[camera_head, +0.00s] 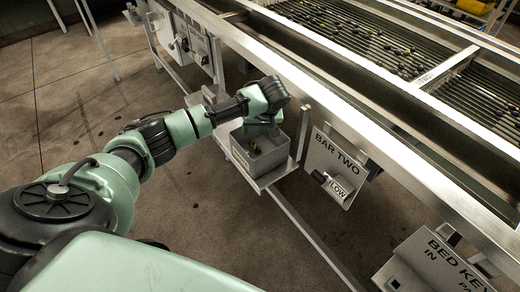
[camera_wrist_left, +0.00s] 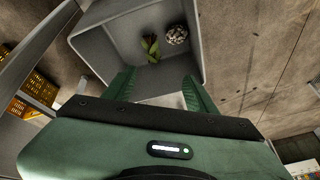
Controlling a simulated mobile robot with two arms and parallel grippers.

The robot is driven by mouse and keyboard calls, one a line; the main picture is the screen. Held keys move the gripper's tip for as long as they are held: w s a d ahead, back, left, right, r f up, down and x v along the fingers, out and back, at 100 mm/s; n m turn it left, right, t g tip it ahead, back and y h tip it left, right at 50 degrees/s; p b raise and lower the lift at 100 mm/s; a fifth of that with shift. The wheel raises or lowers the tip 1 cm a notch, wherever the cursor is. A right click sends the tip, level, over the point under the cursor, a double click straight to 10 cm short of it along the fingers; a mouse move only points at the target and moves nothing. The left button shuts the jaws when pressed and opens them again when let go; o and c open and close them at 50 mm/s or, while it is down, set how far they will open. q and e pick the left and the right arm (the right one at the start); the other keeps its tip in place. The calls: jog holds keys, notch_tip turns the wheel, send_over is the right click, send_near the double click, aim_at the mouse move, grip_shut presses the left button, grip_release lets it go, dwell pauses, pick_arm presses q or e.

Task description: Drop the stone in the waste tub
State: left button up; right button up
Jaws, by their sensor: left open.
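The grey waste tub (camera_head: 275,160) sits on a small shelf at the machine's side, with a label on its front. My left gripper (camera_head: 262,128) is over the tub, pointing down; part of the tub's opening is hidden behind it. In the left wrist view the tub (camera_wrist_left: 109,52) lies beyond the open fingers of my left gripper (camera_wrist_left: 161,92), with nothing between them. A speckled grey, roundish stone (camera_wrist_left: 177,35) rests inside the tub near a green and reddish leafy piece (camera_wrist_left: 150,46). My right gripper is not in view.
The roller bed (camera_head: 370,45) with many small dark fruits runs along the upper right behind a metal rail (camera_head: 330,75). A BAR TWO panel (camera_head: 340,165) with a LOW lever stands right of the tub. Yellow crates (camera_wrist_left: 38,88) show at the left of the wrist view. Open floor lies left.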

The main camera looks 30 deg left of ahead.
pick_arm(q)
jog(key=v, duration=0.6)
jog(key=shift+r, duration=0.2)
jog(key=shift+s+d, duration=0.1)
jog(key=shift+d, duration=0.05)
